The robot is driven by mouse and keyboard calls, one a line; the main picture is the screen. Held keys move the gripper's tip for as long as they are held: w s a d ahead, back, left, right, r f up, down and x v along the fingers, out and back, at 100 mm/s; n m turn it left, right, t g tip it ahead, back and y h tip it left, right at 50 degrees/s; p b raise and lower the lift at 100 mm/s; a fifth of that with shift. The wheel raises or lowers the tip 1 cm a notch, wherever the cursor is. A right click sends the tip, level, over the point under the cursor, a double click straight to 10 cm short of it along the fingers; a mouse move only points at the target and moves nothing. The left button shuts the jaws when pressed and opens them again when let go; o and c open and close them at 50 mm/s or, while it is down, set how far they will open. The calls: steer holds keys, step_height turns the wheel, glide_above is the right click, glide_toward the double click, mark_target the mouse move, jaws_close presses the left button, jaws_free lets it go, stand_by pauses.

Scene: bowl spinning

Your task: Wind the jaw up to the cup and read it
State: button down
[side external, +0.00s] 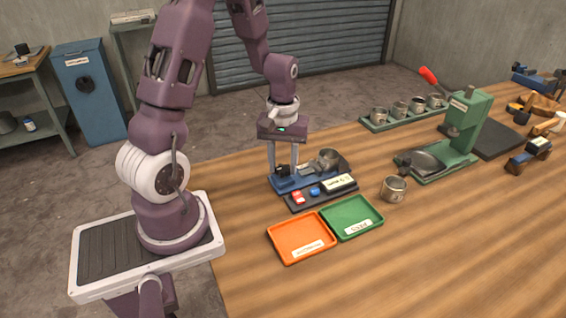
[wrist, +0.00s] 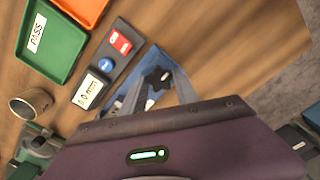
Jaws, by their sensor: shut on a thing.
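A blue measuring fixture (side external: 303,182) stands on the bench with a metal cup (side external: 327,159) at its right end. A grey jaw (side external: 306,168) lies between its black star knob (wrist: 158,78) and the cup; I cannot tell whether jaw and cup touch. My gripper (side external: 283,172) points down at the fixture's left end, shut on the knob between its fingers. The readout (side external: 341,183) sits in front, beside a red and a blue button; it also shows in the wrist view (wrist: 91,91) and seems to read 0.0 mm. The wrist view hides the cup in the fixture.
An orange tray (side external: 284,246) and a green tray (side external: 337,226) marked PASS lie in front of the fixture. A loose metal cup (side external: 393,189) stands to the right, near a green lever press (side external: 467,130). Several cups stand in a rack (side external: 375,126) behind.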

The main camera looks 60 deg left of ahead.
mark_target(283, 168)
steer(key=m, duration=0.6)
steer(key=shift+m, duration=0.3)
steer(key=m, duration=0.6)
steer(key=shift+m, duration=0.4)
steer(key=c, duration=0.9)
jaws_free()
step_height(283, 168, up, 7)
steer(key=shift+r, duration=0.1)
